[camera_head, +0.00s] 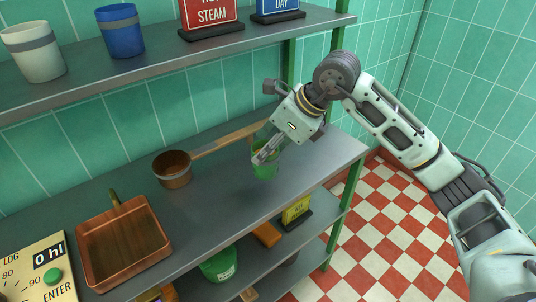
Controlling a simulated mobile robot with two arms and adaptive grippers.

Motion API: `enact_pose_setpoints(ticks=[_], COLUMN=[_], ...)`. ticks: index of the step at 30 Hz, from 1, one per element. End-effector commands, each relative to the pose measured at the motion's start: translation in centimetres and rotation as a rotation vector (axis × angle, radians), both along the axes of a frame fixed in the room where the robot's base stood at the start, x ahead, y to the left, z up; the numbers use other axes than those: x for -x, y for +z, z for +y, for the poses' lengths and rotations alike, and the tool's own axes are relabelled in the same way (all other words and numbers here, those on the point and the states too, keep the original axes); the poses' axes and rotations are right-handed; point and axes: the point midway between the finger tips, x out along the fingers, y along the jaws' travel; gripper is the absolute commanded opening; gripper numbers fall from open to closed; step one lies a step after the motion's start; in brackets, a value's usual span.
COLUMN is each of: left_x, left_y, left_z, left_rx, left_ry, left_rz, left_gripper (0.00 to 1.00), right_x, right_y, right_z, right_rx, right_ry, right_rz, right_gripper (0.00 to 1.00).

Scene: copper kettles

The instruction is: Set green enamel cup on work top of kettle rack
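The green enamel cup (264,170) is at the right part of the grey work top (225,205) of the kettle rack. It looks upright and at or very near the surface; I cannot tell whether its base touches. My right gripper (264,154) comes in from the upper right, with its fingers at the cup's rim and overlapping the cup. The fingers hide part of the rim, so I cannot tell whether they are closed on it. My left gripper is not in view.
A copper saucepan (173,170) has its long handle pointing toward the cup. A square copper pan (122,242) and a control panel (42,268) are at left. The upper shelf (160,62) holds cups and signs. A green bucket (219,265) stands below. The work top's front middle is clear.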

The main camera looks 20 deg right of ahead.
Motion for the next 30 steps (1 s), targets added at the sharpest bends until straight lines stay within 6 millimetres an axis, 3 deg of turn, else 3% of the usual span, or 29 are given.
enact_pose_setpoints(ticks=[5, 15, 22, 23, 28, 30], left_x=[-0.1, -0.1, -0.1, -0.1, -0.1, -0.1], left_y=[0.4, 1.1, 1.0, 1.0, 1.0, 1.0], left_z=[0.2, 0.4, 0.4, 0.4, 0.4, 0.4], left_rx=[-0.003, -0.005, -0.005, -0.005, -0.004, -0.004], left_ry=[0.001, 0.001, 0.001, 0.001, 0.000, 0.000], left_rz=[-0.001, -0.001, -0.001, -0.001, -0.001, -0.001], left_gripper=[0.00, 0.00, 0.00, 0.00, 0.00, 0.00], right_x=[-1.5, -1.6, -1.6, -1.6, -1.6, -1.6], right_y=[-1.0, -4.9, -5.2, -5.2, -5.2, -5.2], right_z=[-0.9, -1.0, -1.0, -1.0, -1.0, -1.0], right_rx=[-0.002, -0.002, -0.001, -0.001, 0.000, -0.001], right_ry=[0.001, 0.001, 0.001, 0.002, 0.001, 0.001], right_rz=[-0.001, 0.001, 0.000, 0.001, 0.000, 0.000], right_gripper=[0.08, 0.08, 0.08, 0.51, 0.66, 0.67])
